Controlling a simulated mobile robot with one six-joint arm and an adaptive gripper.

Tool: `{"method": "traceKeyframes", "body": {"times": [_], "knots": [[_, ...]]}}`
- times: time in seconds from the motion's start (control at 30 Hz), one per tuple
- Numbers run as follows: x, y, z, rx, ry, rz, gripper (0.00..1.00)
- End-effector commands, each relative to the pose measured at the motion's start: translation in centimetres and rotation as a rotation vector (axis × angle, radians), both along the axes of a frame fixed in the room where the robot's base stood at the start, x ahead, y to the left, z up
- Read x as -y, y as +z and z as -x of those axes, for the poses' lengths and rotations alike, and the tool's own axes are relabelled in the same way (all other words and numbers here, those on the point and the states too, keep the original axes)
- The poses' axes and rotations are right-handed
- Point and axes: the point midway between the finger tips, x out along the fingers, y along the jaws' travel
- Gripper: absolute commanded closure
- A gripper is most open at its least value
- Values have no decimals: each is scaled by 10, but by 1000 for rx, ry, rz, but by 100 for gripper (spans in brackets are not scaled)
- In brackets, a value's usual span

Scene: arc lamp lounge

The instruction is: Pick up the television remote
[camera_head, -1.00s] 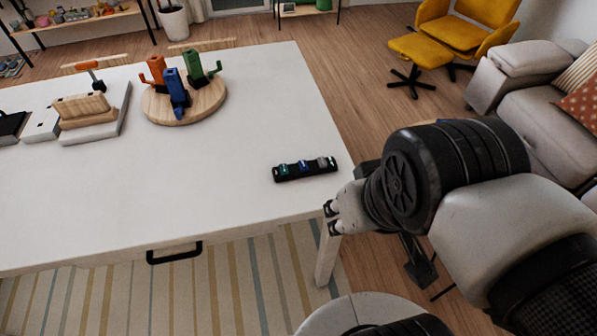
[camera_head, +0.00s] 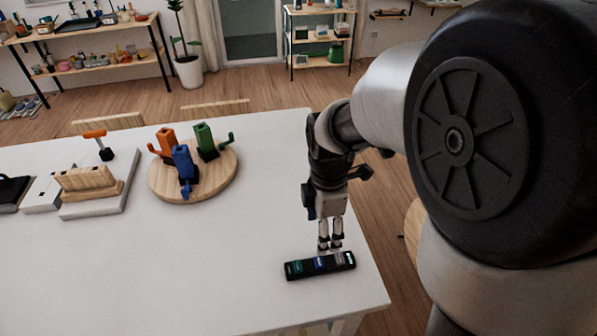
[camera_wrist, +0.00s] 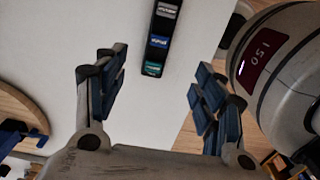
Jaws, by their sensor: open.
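A slim black bar (camera_head: 321,266) with teal, blue and grey labels lies flat on the white table near its right front corner. It is the only remote-like thing that I see; the label words are too small to read surely. It also shows in the wrist view (camera_wrist: 158,42), at top centre, running away from me between the lines of the two fingers. My gripper (camera_head: 330,244) points down just behind the bar's middle, apparently above the table. In the wrist view my gripper (camera_wrist: 160,80) is open and empty, its blue-padded fingers wide apart, with the bar beyond the fingertips.
A round wooden board (camera_head: 222,178) with orange, blue and green pieces stands to the left. A white block with a wooden stand (camera_head: 90,182) is farther left. The white table (camera_head: 180,260) is clear around the bar. Shelves and a plant (camera_head: 187,62) stand far behind.

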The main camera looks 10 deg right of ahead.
Motion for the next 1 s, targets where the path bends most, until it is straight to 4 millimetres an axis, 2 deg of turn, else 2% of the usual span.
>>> {"method": "traceKeyframes", "body": {"times": [0.03,0.1,0.4,0.73,1.0], "knots": [[0,-16,2,-6,-1,0,37],[0,-32,2,-5,-1,0,37],[0,-92,2,-4,-3,0,37],[1,-112,1,-1,-4,0,37],[4,-152,1,-3,-4,0,37]]}}
